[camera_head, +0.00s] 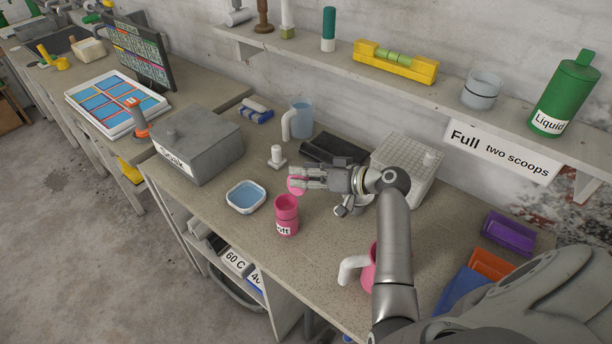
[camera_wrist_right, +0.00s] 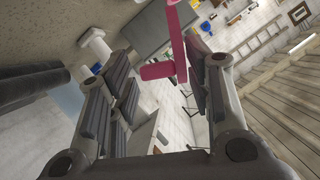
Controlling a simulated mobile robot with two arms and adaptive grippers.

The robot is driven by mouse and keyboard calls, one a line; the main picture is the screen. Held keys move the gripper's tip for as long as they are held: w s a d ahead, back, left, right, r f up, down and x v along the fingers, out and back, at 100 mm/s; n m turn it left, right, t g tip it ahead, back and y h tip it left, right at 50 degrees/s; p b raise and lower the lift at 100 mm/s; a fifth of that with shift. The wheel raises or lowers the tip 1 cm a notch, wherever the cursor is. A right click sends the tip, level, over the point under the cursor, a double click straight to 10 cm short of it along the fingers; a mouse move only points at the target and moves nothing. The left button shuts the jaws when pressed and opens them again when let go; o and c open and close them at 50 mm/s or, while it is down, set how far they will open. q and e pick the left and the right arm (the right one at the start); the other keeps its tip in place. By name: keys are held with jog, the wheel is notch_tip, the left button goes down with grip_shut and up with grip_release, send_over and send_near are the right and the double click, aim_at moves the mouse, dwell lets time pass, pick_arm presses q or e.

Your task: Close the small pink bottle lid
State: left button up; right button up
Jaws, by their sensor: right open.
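The small pink bottle (camera_head: 286,219) stands upright on the counter, its label partly readable as "oft". A round pink lid (camera_head: 296,186) shows just above and behind its top, partly covered by my right gripper (camera_head: 302,178). The lid looks raised on edge; whether a hinge joins it to the bottle is hidden. My right gripper is open, fingers pointing left. In the right wrist view, a pink flat piece with a short stub (camera_wrist_right: 158,71) lies between the spread fingers (camera_wrist_right: 160,85), closer to the right finger; contact cannot be told. My left gripper is not in view.
A grey box (camera_head: 198,145) and a small blue-filled tray (camera_head: 246,197) stand left of the bottle. A white post (camera_head: 277,156) and a blue jug (camera_head: 301,120) are behind. A pink jug (camera_head: 369,266) stands near the front edge. A white gridded block (camera_head: 411,160) is right.

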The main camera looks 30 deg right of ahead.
aim_at(298, 177)
jog(key=c, duration=0.9)
jog(key=shift+s+a+n, duration=0.1)
jog(key=shift+n, duration=0.2)
jog(key=shift+a+h+b, duration=0.1)
jog(key=shift+h+b, duration=0.2)
jog(key=shift+b, duration=0.1)
jog(key=shift+s+a+r+n+h+b, duration=0.2)
jog(key=shift+a+r+n+h+b, duration=0.25)
jog(key=shift+n, duration=0.45)
jog(key=shift+s+a+r+n+t+h+b, duration=0.2)
jog(key=shift+a+n+t+h+b, duration=0.1)
jog(key=shift+a+n+h, duration=0.25)
jog(key=shift+s+a+r+n+t+h+b, duration=0.15)
jog(key=shift+a+n+t+h, duration=0.15)
jog(key=shift+n, duration=0.35)
jog(key=shift+w, duration=0.1)
